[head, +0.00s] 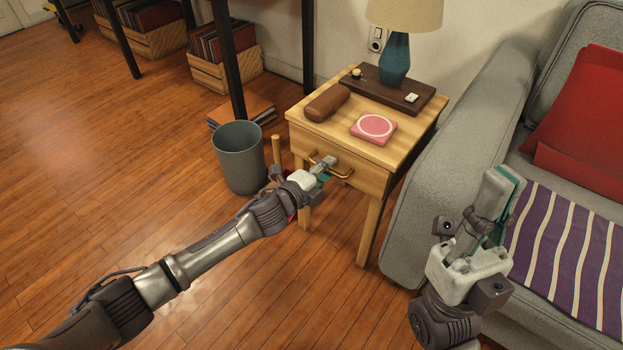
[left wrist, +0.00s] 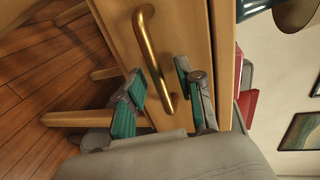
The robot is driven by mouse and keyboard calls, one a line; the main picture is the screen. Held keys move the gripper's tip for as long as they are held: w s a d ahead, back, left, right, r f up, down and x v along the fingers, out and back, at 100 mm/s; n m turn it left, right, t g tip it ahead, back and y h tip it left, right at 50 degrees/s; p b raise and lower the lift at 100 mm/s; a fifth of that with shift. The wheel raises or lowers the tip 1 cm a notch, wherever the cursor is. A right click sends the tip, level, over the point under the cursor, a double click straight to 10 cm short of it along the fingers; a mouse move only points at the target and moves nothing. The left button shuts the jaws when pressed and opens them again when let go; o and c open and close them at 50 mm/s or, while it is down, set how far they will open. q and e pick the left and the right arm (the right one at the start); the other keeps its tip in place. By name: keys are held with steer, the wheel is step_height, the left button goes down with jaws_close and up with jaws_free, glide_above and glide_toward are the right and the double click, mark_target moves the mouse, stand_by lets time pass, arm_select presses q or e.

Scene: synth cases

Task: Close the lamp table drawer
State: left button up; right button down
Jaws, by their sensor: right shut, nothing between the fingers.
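The wooden lamp table (head: 398,150) stands against the wall, with its drawer front (head: 366,183) facing me. The drawer looks nearly flush in the head view; I cannot tell whether a small gap remains. The brass handle (head: 346,175) is partly hidden by my left gripper (head: 327,163). In the left wrist view, the handle (left wrist: 157,62) crosses between the parted green-padded fingers of the left gripper (left wrist: 160,78), close to the drawer front (left wrist: 186,28). Contact with the handle is unclear. My right gripper (head: 502,190) is shut and empty, raised beside the sofa.
On the table are a lamp (head: 395,58), a dark tray (head: 420,103), a brown case (head: 327,103) and a pink square item (head: 373,128). A grey bin (head: 238,158) stands left of the table. The grey sofa (head: 440,170) is close on the right. The floor at left is clear.

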arm_select(q)
steer(key=v, duration=1)
steer(key=shift+s+a, duration=0.2)
steer(key=shift+s, duration=0.1)
